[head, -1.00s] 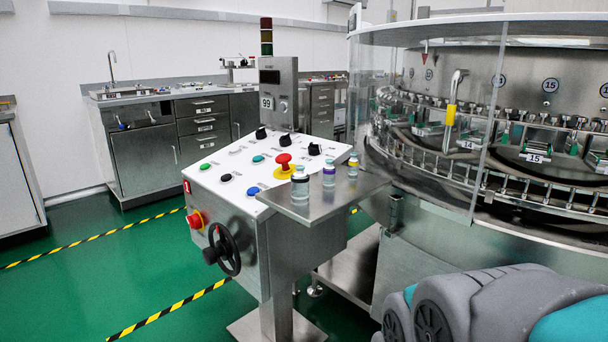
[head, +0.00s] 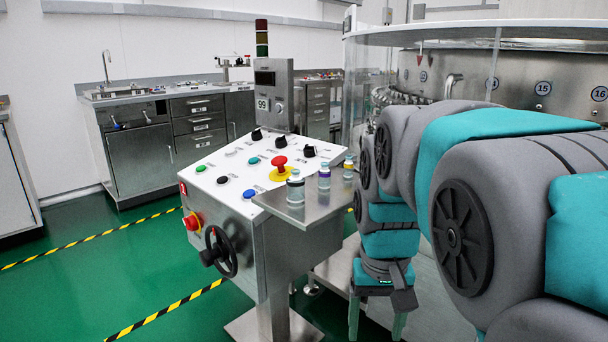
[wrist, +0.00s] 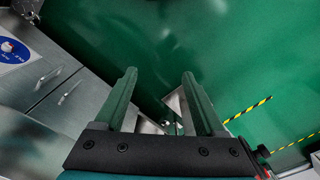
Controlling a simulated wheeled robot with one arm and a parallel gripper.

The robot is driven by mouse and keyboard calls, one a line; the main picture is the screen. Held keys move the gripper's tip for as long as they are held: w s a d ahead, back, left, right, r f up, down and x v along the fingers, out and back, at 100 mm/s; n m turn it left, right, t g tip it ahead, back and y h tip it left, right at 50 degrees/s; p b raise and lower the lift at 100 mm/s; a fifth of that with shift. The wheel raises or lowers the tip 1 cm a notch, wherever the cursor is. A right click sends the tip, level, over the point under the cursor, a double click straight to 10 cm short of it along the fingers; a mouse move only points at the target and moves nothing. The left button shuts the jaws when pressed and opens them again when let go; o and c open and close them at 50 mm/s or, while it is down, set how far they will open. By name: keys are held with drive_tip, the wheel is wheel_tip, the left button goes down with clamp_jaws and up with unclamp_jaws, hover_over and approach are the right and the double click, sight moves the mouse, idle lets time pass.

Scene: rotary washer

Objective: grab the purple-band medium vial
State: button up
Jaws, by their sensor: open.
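The purple-band vial (head: 324,178) stands upright on a small steel shelf (head: 312,209) at the right of the control console. It is the middle one of three vials in a row. A vial with a dark band (head: 295,188) stands to its left, and one with a yellowish band (head: 348,168) to its right, close to my arm. My gripper (head: 376,322) hangs pointing down, lower in the picture than the shelf and right of the console. It is open and empty, apart from all the vials. The wrist view shows its spread fingers (wrist: 159,75) over the floor, with no vial.
The white-topped console (head: 245,170) has buttons, a red emergency knob (head: 280,166) and a black handwheel (head: 219,252). The rotary washer with its clear guard (head: 357,95) stands behind my arm. Green floor (head: 100,270) is open at the left.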

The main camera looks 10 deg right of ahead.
drive_tip(key=w+r+t+p, duration=0.2)
drive_tip(key=w+r, duration=1.1)
drive_tip(key=w, duration=0.5)
wheel_tip(320, 180, up, 8)
drive_tip(key=t+p, duration=0.2)
drive_tip(key=t, duration=0.1)
hover_over(325, 164)
drive_tip(key=s, duration=0.2)
drive_tip(key=shift+g, duration=0.3)
drive_tip(key=shift+x, duration=3.7)
drive_tip(key=shift+s, duration=0.15)
drive_tip(key=shift+c, duration=0.2)
clamp_jaws()
